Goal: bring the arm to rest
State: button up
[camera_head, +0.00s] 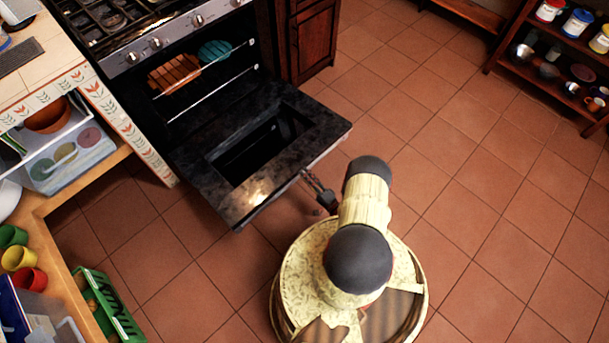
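My arm rises from my round, cream-patterned base at the lower middle, with dark joint caps. My gripper (312,184) is small and dark and reaches out to the left of the arm, close to the right edge of the open oven door (222,196). I cannot tell whether it touches the door. Its fingers are too small and dark to show whether they are apart, and nothing is clearly seen in it. The oven (195,80) stands at the upper left with its door lowered. A brown slatted item (174,73) and a teal round item (214,50) are inside.
A tiled counter (95,95) and wooden shelf with cups (18,258) line the left. A green crate (108,305) stands at the lower left. A dark cabinet (314,40) stands beside the oven. Open shelves (545,75) are at upper right. The tiled floor (480,190) at right is clear.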

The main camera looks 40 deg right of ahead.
jog(key=shift+f+b, duration=0.25)
jog(key=shift+b, duration=0.05)
dwell(0.6)
